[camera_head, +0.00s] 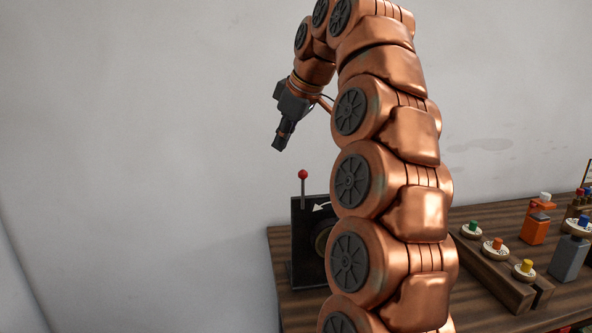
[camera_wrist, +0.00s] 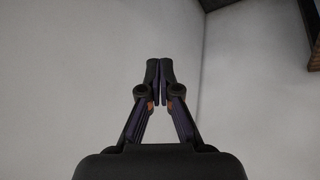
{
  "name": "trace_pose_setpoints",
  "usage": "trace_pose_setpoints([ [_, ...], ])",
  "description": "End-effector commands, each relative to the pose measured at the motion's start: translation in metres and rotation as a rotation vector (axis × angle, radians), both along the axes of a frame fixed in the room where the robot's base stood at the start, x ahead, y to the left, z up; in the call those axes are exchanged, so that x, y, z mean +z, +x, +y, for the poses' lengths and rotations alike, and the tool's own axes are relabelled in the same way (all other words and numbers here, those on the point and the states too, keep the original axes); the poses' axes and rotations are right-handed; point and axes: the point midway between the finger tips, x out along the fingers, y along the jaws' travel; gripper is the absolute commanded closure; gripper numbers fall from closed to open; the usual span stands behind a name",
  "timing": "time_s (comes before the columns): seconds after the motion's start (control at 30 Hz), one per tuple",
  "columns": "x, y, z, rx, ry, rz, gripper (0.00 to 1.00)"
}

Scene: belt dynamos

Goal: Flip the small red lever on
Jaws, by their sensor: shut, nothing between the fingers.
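The small red lever (camera_head: 303,175) is a thin grey rod with a red ball on top. It stands nearly upright at the top left of a dark panel (camera_head: 299,240) with a white arrow, at the left end of the wooden table. My gripper (camera_head: 279,144) is above and slightly left of the lever in the head view, apart from it, pointing down. In the wrist view my gripper (camera_wrist: 159,68) has its fingertips together with nothing between them. The wrist view shows no lever. My arm hides the right part of the panel.
A wooden table (camera_head: 485,219) extends right. On it are a wooden block (camera_head: 492,275) with coloured knobs, an orange block (camera_head: 535,226) and a grey block with a blue knob (camera_head: 568,257). A plain wall stands behind. The space left of the table is clear.

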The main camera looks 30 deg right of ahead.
Motion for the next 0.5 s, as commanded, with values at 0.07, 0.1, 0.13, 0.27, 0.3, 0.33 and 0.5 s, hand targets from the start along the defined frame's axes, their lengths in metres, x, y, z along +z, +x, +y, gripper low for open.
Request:
trace_pose_setpoints([
  [0.07, 0.003, 0.004, -0.014, -0.002, -0.014, -0.024, 1.0],
  [0.1, 0.005, 0.004, -0.019, -0.001, -0.021, -0.033, 1.0],
  [0.13, 0.007, 0.005, -0.023, 0.0, -0.027, -0.042, 1.0],
  [0.27, 0.012, 0.005, -0.034, 0.001, -0.04, -0.063, 1.0],
  [0.3, 0.013, 0.005, -0.035, 0.001, -0.042, -0.065, 1.0],
  [0.33, 0.013, 0.005, -0.036, 0.001, -0.044, -0.066, 1.0],
  [0.5, 0.014, 0.005, -0.037, 0.001, -0.045, -0.068, 1.0],
])
